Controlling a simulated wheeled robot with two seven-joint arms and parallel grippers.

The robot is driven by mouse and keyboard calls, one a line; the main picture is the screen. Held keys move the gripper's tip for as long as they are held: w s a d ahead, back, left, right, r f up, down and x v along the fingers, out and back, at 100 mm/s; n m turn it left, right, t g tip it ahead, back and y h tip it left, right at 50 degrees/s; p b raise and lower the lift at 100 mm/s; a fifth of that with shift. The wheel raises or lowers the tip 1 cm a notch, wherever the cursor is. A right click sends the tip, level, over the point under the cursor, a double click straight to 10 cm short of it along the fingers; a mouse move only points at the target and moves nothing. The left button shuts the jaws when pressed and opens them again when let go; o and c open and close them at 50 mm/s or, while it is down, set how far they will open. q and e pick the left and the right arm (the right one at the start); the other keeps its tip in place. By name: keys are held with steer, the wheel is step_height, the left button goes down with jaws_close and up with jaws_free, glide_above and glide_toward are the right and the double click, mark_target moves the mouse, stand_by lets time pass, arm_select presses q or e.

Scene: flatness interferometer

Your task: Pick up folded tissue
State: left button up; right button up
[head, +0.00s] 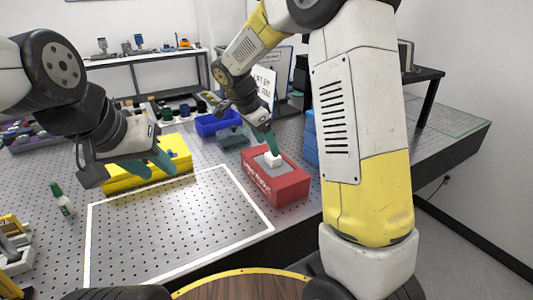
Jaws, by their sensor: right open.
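The folded tissue (273,161) is a small white piece at the grey top opening of a red box (278,186) with white lettering, right of centre on the perforated metal table. My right gripper (271,147) reaches down from behind, its teal fingers directly above the tissue. The fingers are open; whether they touch the tissue or straddle it cannot be told at this size. My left gripper (163,175) is at the left, its teal fingers apart and empty, in front of a yellow case.
The yellow case (150,170) lies below my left gripper. A blue bin (215,124) stands behind, and blue stacked boxes (312,140) stand right of the red box. The white-outlined area (170,225) is clear.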

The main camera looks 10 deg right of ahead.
steer(key=x, duration=0.6)
steer(key=shift+w+d, duration=0.15)
steer(key=c, duration=1.4)
steer(key=shift+r, duration=0.1)
step_height(320, 180, up, 4)
steer(key=shift+f, duration=0.2)
steer(key=s+a+r, duration=0.1)
steer(key=s+a, duration=0.8)
steer(key=s, duration=0.3)
steer(key=shift+s+a, duration=0.35)
steer(key=shift+a, duration=0.05)
steer(key=shift+r, duration=0.1)
